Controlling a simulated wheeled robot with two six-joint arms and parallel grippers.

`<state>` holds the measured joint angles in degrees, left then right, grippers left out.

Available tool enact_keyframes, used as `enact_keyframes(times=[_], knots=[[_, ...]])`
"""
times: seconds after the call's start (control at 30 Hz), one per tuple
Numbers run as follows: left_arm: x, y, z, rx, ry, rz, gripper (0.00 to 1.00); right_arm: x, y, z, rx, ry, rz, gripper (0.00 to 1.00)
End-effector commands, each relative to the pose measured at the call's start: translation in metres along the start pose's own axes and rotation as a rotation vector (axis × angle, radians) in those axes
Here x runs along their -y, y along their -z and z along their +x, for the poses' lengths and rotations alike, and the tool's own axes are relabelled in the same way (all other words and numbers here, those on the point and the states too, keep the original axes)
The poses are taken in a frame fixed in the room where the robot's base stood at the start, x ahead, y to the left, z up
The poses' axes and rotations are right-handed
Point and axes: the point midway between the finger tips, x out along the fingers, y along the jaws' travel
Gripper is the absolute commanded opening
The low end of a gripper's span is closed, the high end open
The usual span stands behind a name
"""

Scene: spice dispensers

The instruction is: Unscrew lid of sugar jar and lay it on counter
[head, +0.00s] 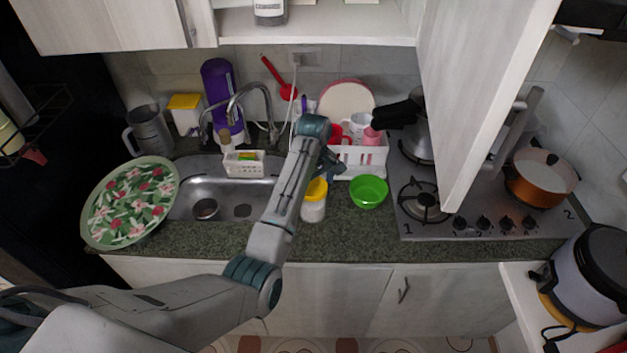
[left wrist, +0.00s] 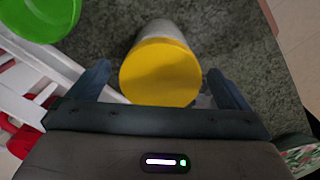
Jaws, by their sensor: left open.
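The sugar jar (head: 314,209) stands upright on the counter between the sink and a green bowl. Its yellow lid (head: 317,189) is on top. My left gripper (head: 328,166) is above and just behind the jar in the head view, partly hidden by its own wrist. In the left wrist view the yellow lid (left wrist: 160,72) lies between and a little ahead of the two open fingers (left wrist: 162,88), with a gap on each side. The pale jar body (left wrist: 162,30) shows beyond the lid. My right gripper is not in view.
The green bowl (head: 368,191) is right of the jar. A white dish rack (head: 362,158) with cups stands behind. The sink (head: 225,185) is left, and the stove (head: 470,205) is right. A cabinet door (head: 492,95) hangs open above. Bare counter (head: 345,228) lies in front.

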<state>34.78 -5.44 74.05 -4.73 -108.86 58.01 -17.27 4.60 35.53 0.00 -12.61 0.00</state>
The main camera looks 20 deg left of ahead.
Motion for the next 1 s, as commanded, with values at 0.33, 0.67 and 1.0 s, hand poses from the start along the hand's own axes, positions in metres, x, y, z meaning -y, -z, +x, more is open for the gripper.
enact_keyframes(times=[0.33,0.67,1.0], knots=[[0.000,0.000,0.000,0.000,0.000,0.001,0.52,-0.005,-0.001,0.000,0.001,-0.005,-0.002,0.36],[0.000,0.000,0.000,0.000,0.000,-0.070,0.49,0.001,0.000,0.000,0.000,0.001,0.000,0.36],[-0.002,0.001,-0.001,0.000,0.000,-0.518,0.49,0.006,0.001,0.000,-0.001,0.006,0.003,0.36]])
